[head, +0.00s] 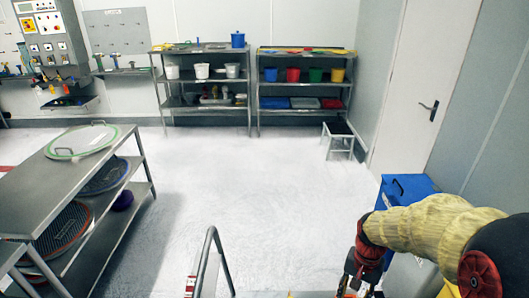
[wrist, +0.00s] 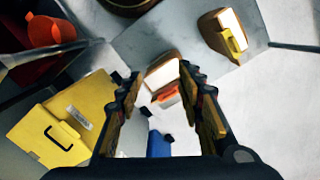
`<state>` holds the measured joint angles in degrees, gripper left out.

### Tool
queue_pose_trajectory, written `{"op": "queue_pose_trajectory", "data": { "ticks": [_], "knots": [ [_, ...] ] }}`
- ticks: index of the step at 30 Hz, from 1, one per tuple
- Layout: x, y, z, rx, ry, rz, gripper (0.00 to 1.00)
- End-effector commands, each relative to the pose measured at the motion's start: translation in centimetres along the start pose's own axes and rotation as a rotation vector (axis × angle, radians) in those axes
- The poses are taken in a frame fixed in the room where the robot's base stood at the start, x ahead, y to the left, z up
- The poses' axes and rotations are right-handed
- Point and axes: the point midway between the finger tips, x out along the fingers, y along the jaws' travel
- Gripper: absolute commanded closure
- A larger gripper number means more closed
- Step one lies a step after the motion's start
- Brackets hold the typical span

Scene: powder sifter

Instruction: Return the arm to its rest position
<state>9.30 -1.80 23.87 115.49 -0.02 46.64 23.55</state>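My arm (head: 425,225) reaches in from the lower right of the head view, wrapped in a tan cover. My gripper (head: 358,275) hangs down at the bottom edge, partly cut off there. In the wrist view my gripper (wrist: 160,75) has its two dark, ridged fingers spread apart with a clear gap. A white and brown object with an orange part (wrist: 163,80) shows through the gap. It looks to be beyond the fingers, and I see no finger closed on it.
The wrist view shows a yellow box (wrist: 60,130), an orange cup (wrist: 50,30) and a brown-and-white item with a yellow part (wrist: 228,38). The head view shows a blue bin (head: 402,188) beside my arm, a metal rack with sieves (head: 100,165) at left, and open floor between.

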Motion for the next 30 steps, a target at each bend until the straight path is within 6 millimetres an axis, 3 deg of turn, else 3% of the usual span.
{"op": "queue_pose_trajectory", "data": {
  "ticks": [1, 6, 18, 24, 30],
  "knots": [
    [-1.8, 0.2, 1.2, -0.066, 0.022, -0.008, 0.63],
    [-6.4, 0.8, 5.0, -0.264, 0.092, -0.027, 0.63],
    [-14.3, 2.4, 12.8, -0.512, 0.323, -0.076, 0.63],
    [-17.7, 2.7, 15.3, -0.538, 0.46, -0.118, 0.63],
    [-20.2, 2.5, 16.1, -0.554, 0.546, -0.147, 0.63]
  ]
}}
